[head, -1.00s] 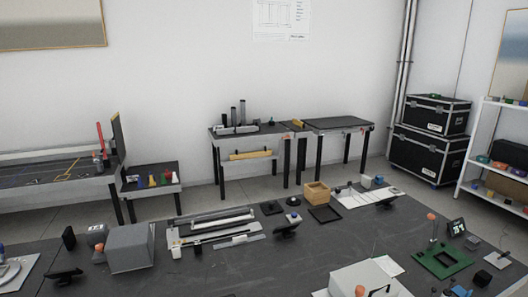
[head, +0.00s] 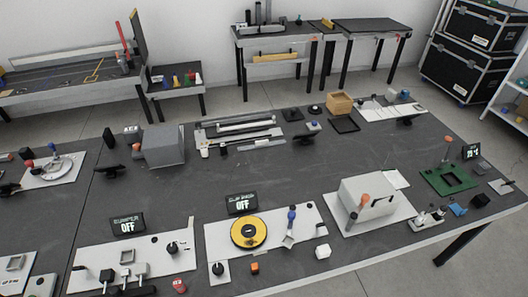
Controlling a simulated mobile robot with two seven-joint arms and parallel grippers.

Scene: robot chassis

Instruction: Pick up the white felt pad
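I cannot tell for sure which thing is the white felt pad. A small white block (head: 322,252) with a soft-looking shape lies on the dark table (head: 330,155), at the front right of the white panel (head: 275,228) with the yellow disc (head: 249,232). A thin flat white sheet (head: 397,179) lies behind the grey box (head: 368,197). Neither of my grippers is in the head view.
A display reading OFF (head: 241,204) stands behind the yellow disc, and another (head: 128,225) is to its left. A blue-topped lever (head: 291,225) and a small orange block (head: 255,267) are near the white block. The table's middle is clear.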

